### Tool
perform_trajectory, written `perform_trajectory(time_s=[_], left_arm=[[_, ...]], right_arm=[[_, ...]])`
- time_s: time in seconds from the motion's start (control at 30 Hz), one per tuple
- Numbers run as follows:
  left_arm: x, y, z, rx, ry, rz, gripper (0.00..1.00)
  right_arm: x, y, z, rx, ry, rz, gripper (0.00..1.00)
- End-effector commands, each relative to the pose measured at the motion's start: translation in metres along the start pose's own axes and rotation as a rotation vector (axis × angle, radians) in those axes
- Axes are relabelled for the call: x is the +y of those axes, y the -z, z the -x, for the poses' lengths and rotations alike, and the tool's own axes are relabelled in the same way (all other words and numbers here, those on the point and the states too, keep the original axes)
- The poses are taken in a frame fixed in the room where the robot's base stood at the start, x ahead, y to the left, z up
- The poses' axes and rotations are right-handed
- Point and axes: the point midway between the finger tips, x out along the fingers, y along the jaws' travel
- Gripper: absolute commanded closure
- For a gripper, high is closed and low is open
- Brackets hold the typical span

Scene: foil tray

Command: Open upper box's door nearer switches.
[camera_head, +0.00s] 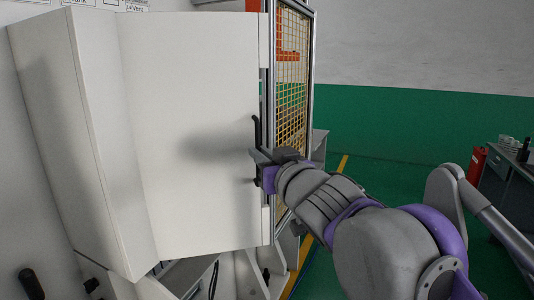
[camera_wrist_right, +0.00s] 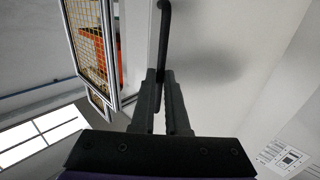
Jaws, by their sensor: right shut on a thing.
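The upper box's white door (camera_head: 190,120) fills the left and middle of the head view. Its dark handle (camera_head: 256,132) stands at the door's right edge. My right gripper (camera_head: 262,160) is at that edge, shut on the lower part of the handle. In the right wrist view, the dark handle (camera_wrist_right: 163,30) runs down between the two fingers of my right gripper (camera_wrist_right: 161,90), beside the pale door face (camera_wrist_right: 225,50). The fingers hide the grasped part. The switches cannot be made out. My left gripper is not in view.
A yellow mesh guard (camera_head: 292,85) in a metal frame stands just behind the door's right edge. A red extinguisher (camera_head: 477,164) and a dark cabinet (camera_head: 505,185) are at the far right. Green floor between them is open. A dark knob (camera_head: 31,283) shows at lower left.

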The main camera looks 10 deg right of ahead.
Motion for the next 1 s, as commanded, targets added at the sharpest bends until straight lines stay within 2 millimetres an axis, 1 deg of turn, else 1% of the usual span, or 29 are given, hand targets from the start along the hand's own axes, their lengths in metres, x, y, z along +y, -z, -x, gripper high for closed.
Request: perform_trajectory(time_s=[0.03,0.27,0.3,0.37,0.4,0.47,1.0], left_arm=[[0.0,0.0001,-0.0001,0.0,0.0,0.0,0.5],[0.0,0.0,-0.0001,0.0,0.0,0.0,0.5],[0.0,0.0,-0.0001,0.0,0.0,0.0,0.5],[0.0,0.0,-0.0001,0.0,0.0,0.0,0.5],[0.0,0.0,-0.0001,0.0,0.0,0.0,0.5],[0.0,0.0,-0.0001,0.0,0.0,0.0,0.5],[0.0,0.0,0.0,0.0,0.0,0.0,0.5]], right_arm=[[-0.0065,0.0011,-0.0009,0.007,0.016,0.001,1.0],[-0.0065,0.0011,-0.0011,0.007,0.016,0.001,1.0],[-0.0065,0.0011,-0.0011,0.007,0.016,0.001,0.86],[-0.0064,0.001,-0.0012,0.007,0.016,0.001,0.75],[-0.0063,0.0011,-0.0011,0.007,0.015,0.001,0.68],[-0.006,0.0011,-0.001,0.006,0.015,0.001,0.58],[-0.0042,0.001,-0.0006,0.004,0.01,0.0,0.58]])
